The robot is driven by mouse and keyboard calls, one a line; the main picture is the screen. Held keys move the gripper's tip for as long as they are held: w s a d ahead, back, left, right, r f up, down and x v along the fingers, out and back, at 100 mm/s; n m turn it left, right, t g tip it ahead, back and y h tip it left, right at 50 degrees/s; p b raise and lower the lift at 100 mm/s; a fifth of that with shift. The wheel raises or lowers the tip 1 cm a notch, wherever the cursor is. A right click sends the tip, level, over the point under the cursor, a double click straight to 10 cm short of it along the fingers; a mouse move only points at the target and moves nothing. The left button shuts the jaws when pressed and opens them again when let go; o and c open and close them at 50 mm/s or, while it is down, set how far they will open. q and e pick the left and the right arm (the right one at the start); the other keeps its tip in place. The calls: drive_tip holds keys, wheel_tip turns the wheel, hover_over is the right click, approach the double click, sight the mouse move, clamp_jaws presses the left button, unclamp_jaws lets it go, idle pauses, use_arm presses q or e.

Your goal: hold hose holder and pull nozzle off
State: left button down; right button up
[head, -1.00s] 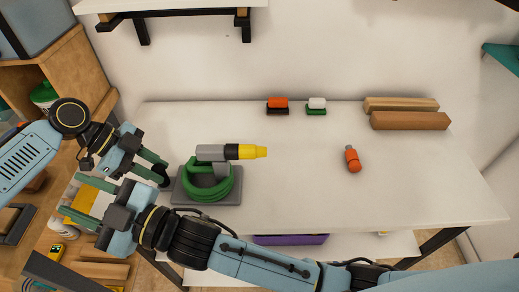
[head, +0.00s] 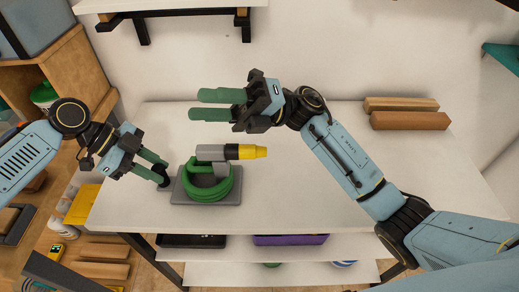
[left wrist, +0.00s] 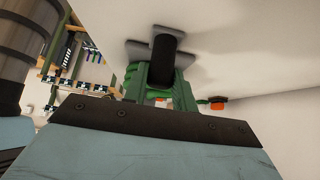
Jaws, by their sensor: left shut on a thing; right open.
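The hose holder has a grey base (head: 190,200) with a coiled green hose (head: 208,186) and a grey upright block on top. The nozzle (head: 247,151), black with a yellow tip, sticks out of the block to the right. My left gripper (head: 163,172) is shut on the holder's black handle at the left end of the base; the black handle (left wrist: 162,60) also shows in the left wrist view. My right gripper (head: 193,105) is open and empty, above and behind the holder, fingers pointing left, apart from the nozzle.
Two wooden blocks (head: 410,120) lie at the back right of the white table (head: 300,215). My right arm crosses the table's middle and hides what lies behind it. A purple bin (head: 290,240) sits on the shelf below. The table in front of the nozzle is clear.

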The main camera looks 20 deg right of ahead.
sight(266, 149)
drive_tip(key=d+f+h, duration=0.1)
drive_tip(key=d+f, duration=0.1)
drive_tip(key=d+f+h, duration=0.1)
drive_tip(key=d, duration=0.1)
drive_tip(key=w+d+f+h, duration=0.1)
drive_tip(key=d+f, duration=0.1)
drive_tip(key=d, duration=0.1)
drive_tip(key=shift+w+f, duration=0.1)
drive_tip(key=shift+f, duration=0.25)
drive_tip(key=d+f+h, duration=0.4)
drive_tip(key=d+f, duration=0.1)
drive_tip(key=d, duration=0.5)
drive_tip(key=shift+t, duration=0.4)
drive_tip(key=shift+x, duration=4.35)
drive_tip(key=c, duration=0.8)
drive_tip(key=shift+c, duration=0.2)
drive_tip(key=shift+d, duration=0.2)
drive_tip(key=shift+s+d, duration=0.3)
drive_tip(key=shift+d, duration=0.55)
drive_tip(key=shift+s+d, duration=0.3)
drive_tip(key=shift+d, duration=0.5)
drive_tip(key=shift+s+d, duration=0.3)
drive_tip(key=shift+d, duration=0.55)
